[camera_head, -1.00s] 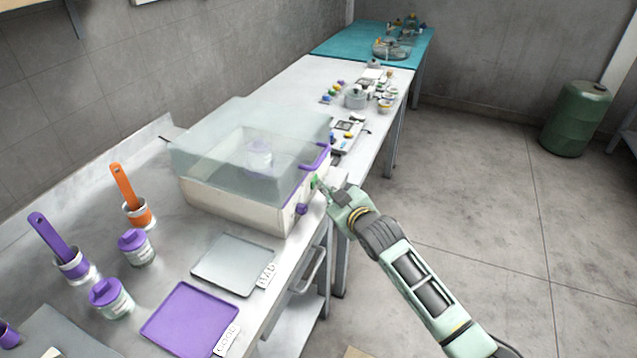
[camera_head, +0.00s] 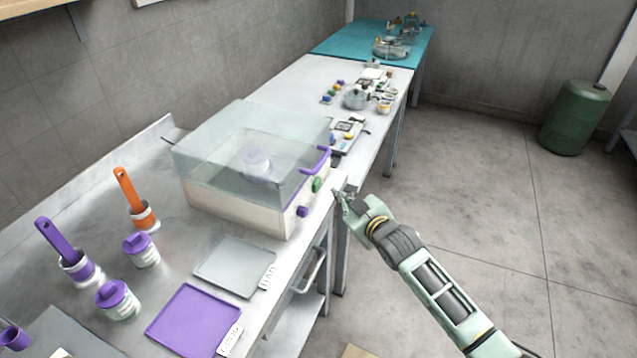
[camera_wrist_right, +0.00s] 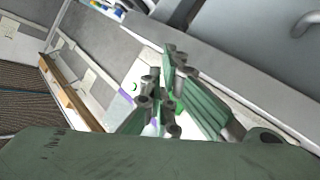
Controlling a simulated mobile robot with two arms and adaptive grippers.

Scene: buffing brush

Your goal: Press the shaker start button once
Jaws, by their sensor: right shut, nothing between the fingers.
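The shaker (camera_head: 240,212) is a cream box with a clear lid (camera_head: 215,150) that is down over it. A lidded jar (camera_head: 257,165) shows through the lid. On the shaker's front face are a green button (camera_head: 316,184), a purple knob (camera_head: 302,211) and a purple handle (camera_head: 322,160). My right gripper (camera_head: 338,194) is shut and empty, just right of the green button with a small gap. My left gripper is not in view.
A purple tray (camera_head: 192,322) and a grey tray (camera_head: 234,267) lie in front of the shaker. Purple-lidded jars (camera_head: 118,299) and brushes in holders (camera_head: 140,215) stand at left. A bench with small parts (camera_head: 355,98) extends behind.

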